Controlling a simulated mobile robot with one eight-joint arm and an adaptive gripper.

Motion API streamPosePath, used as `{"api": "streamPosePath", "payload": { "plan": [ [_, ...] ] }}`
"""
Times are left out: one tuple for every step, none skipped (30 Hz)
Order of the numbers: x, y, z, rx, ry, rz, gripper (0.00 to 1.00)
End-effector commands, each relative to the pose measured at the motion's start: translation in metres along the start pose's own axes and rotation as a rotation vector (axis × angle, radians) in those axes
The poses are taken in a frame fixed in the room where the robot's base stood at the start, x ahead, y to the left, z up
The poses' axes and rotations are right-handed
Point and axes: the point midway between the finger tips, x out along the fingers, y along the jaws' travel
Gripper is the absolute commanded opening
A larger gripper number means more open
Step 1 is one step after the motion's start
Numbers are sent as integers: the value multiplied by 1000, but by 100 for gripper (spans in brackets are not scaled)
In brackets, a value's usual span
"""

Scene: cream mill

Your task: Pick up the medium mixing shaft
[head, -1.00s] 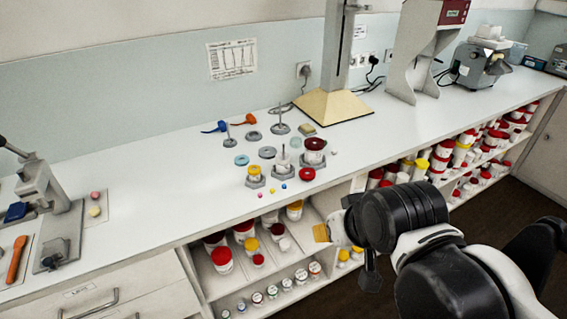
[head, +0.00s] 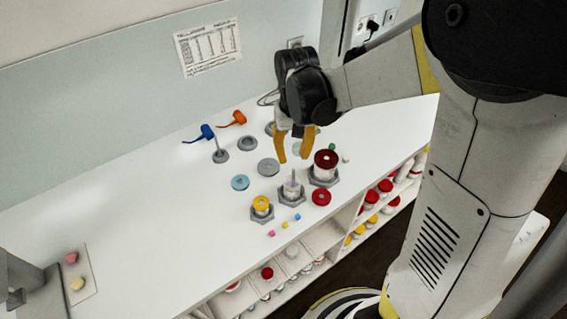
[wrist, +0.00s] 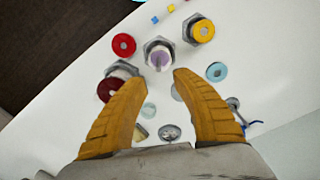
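The medium mixing shaft appears to be the thin grey shaft (head: 293,177) standing upright in the middle jar (head: 292,190), between the yellow-topped jar and the red-topped jar. In the wrist view it is seen nearly end-on as a pale shaft (wrist: 158,60) over the jar's purple content, just beyond my fingertips. My gripper (head: 293,160) points down above and slightly behind the jar in the head view, with its orange fingers apart. The wrist view also shows my gripper (wrist: 160,80) open, with nothing between the fingers.
A red-topped jar (head: 326,159) in a hexagonal holder stands close to the right finger. A yellow-topped jar (head: 261,204) stands front left. A shorter shaft on a base (head: 219,152), an empty base (head: 247,143) and loose lids lie around. The counter's left side is mostly clear.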

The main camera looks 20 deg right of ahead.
Motion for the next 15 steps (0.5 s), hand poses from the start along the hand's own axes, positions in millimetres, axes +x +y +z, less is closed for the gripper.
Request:
{"api": "streamPosePath", "payload": {
  "plan": [
    [12,0,0,0,1,0,34],
    [17,0,0,0,1,0,34],
    [23,0,-1,0,1,0,34],
    [28,0,0,0,1,0,34],
    [31,0,0,0,2,0,34],
    [34,0,0,0,2,0,34],
    [36,0,0,0,2,0,34],
    [38,0,0,0,2,0,34],
    [41,0,0,0,2,0,34],
    [44,1,-1,0,2,0,34],
    [47,1,-1,0,2,0,34],
    [54,1,-1,0,2,0,34],
    [59,2,-1,1,2,0,34],
    [65,2,-2,1,2,0,34],
    [71,2,-2,1,2,0,34]
  ]
}}
